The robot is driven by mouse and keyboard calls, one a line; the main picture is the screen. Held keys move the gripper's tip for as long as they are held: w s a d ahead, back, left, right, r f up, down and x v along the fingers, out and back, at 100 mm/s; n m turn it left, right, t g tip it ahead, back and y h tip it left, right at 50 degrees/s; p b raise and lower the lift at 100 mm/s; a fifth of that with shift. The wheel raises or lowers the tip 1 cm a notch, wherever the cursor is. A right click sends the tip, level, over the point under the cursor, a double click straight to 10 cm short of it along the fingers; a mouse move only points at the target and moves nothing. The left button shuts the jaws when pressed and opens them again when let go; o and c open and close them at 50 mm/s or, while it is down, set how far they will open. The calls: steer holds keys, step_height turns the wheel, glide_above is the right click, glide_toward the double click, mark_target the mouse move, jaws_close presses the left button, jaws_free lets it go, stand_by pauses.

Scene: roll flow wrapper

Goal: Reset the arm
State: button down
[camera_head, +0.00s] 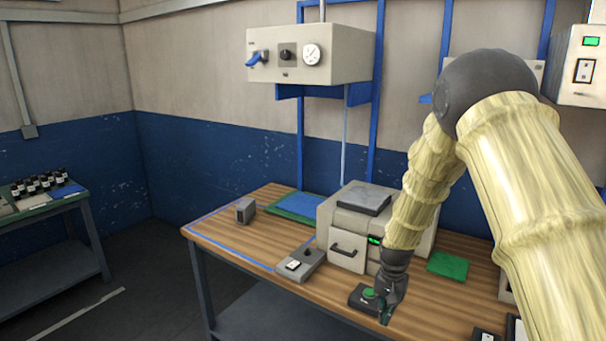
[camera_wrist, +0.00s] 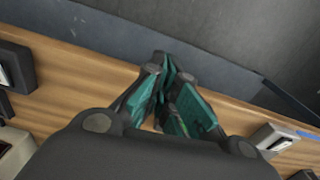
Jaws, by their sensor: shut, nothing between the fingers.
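My arm reaches over the wooden bench from the right side of the head view. My gripper (camera_head: 385,314) points down at the front of the bench, close beside a small dark box with a green button (camera_head: 369,293). The head view does not show clearly whether they touch. In the wrist view my gripper (camera_wrist: 172,85) has its green-padded fingers together with nothing held between them, over the bench's front edge.
The wooden bench (camera_head: 240,232) carries a beige machine (camera_head: 345,249), a switch box (camera_head: 300,262), a small grey block (camera_head: 245,210) and a green pad (camera_head: 448,266). A beige gauge box (camera_head: 330,70) hangs above. A side table (camera_head: 50,208) with several dark bottles stands left.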

steer(key=s+f+n+b, duration=0.1)
steer(key=s+f+n, duration=0.1)
steer(key=s+f, duration=1.15)
steer(key=s+f+n+b, duration=0.1)
steer(key=s+f, duration=0.4)
steer(key=s, duration=0.6)
steer(key=s+f+n+b, duration=0.1)
steer(key=s+f, duration=0.4)
steer(key=s, duration=0.6)
steer(key=s+f+n+b, duration=0.1)
steer(key=s+f, duration=0.4)
steer(key=s, duration=0.6)
steer(key=shift+a+n, duration=0.4)
steer(key=shift+a, duration=0.05)
steer(key=shift+w, duration=0.1)
